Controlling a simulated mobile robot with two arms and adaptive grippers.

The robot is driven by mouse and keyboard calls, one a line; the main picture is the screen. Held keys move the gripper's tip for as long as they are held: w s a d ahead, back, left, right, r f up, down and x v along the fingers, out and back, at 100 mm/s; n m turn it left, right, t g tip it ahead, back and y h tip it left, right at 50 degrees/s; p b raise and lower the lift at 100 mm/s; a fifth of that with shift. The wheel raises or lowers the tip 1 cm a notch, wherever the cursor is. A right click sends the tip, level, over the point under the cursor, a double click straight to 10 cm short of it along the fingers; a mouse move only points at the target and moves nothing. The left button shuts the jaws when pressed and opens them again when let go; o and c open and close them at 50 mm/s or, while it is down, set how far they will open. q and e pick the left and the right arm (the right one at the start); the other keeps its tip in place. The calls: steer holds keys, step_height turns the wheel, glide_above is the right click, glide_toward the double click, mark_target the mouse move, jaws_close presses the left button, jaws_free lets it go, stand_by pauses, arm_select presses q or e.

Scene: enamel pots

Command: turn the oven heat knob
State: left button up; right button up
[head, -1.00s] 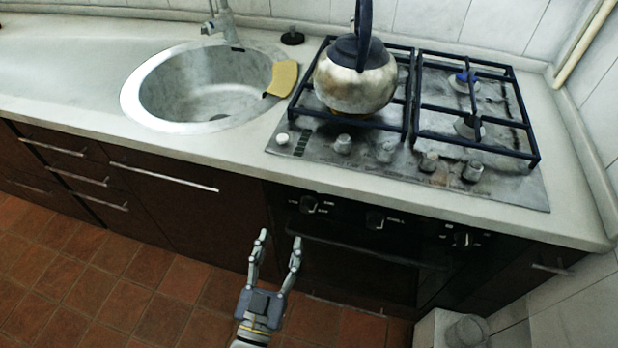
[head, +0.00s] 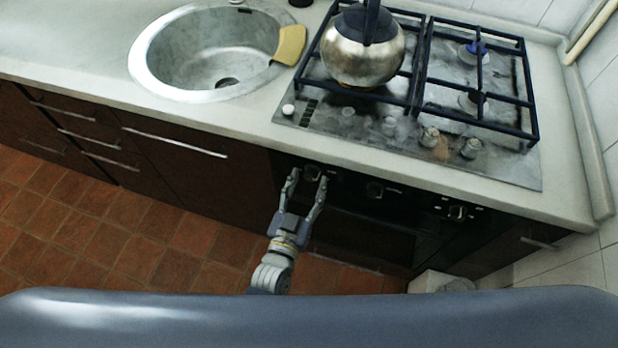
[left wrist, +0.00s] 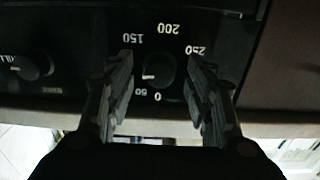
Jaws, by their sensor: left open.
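The oven heat knob (head: 312,172) is a dark round knob at the left end of the black oven panel. In the left wrist view the knob (left wrist: 159,72) has a small pale mark and is ringed by numbers from 0 and 50 up to 250. My left gripper (head: 308,178) is open at the panel, with one fingertip on each side of the knob in the picture. In the left wrist view both fingers (left wrist: 159,85) stand apart from the knob, with dark gaps between. How deep the fingertips reach around it cannot be told. My right gripper is not in view.
Two more panel knobs, a middle one (head: 375,190) and a right one (head: 457,212), sit farther right. The countertop edge overhangs the panel. Above are a gas hob (head: 400,150) with a steel kettle (head: 362,50), and a sink (head: 215,60) at left.

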arm_select(q)
steer(key=shift+x, duration=0.85)
steer(key=shift+c, duration=0.5)
steer(key=c, duration=0.9)
steer(key=shift+n, duration=0.3)
steer(key=shift+c, duration=0.2)
steer(key=n, duration=1.1)
steer(key=shift+n, duration=0.3)
steer(key=shift+d+r+n+b, duration=0.1)
steer(key=shift+n+b, duration=0.6)
steer(key=shift+n, duration=1.4)
